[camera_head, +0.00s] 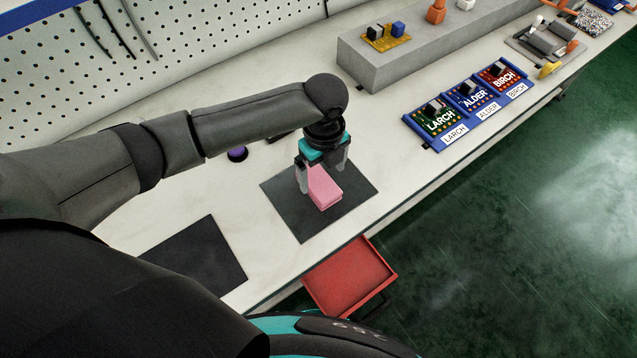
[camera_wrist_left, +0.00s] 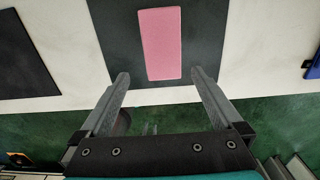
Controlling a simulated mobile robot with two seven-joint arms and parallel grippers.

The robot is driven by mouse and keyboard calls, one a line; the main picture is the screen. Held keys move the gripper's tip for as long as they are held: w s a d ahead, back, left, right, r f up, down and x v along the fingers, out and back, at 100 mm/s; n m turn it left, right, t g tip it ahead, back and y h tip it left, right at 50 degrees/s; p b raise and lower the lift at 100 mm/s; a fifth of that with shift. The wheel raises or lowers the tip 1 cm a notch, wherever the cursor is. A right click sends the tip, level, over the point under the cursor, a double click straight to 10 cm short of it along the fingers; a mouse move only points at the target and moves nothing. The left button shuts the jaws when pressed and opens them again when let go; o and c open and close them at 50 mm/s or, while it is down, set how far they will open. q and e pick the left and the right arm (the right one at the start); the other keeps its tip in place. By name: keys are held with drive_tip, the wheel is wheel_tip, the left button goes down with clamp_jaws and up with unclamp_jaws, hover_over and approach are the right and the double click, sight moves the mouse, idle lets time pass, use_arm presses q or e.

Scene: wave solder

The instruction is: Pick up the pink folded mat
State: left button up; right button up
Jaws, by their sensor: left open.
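The pink folded mat (camera_head: 325,188) lies on a dark square pad (camera_head: 291,222) near the front edge of the workbench. My left gripper (camera_head: 323,184) is above the mat, pointing down, with its fingers apart and nothing seen between them. In the left wrist view the pink mat (camera_wrist_left: 160,43) lies beyond the open fingertips of the left gripper (camera_wrist_left: 159,76), roughly centred between them. A gap seems to remain between fingers and mat, but the exact height is hard to tell. My right gripper does not show.
A second dark pad (camera_head: 197,262) lies to the left. A red open drawer or tray (camera_head: 350,277) is at the bench's front. A blue holder with labelled boards (camera_head: 468,104) stands to the right, a grey raised block (camera_head: 372,72) behind. A purple round item (camera_head: 237,154) is near my arm.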

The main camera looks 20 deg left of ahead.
sight(323, 187)
use_arm(q)
drive_tip(key=f, duration=0.2)
drive_tip(key=f+b, duration=0.1)
drive_tip(key=f, duration=0.4)
drive_tip(key=shift+w+f, duration=0.2)
drive_tip(key=shift+w, duration=0.05)
drive_tip(key=shift+r, duration=0.15)
drive_tip(key=c, duration=1.4)
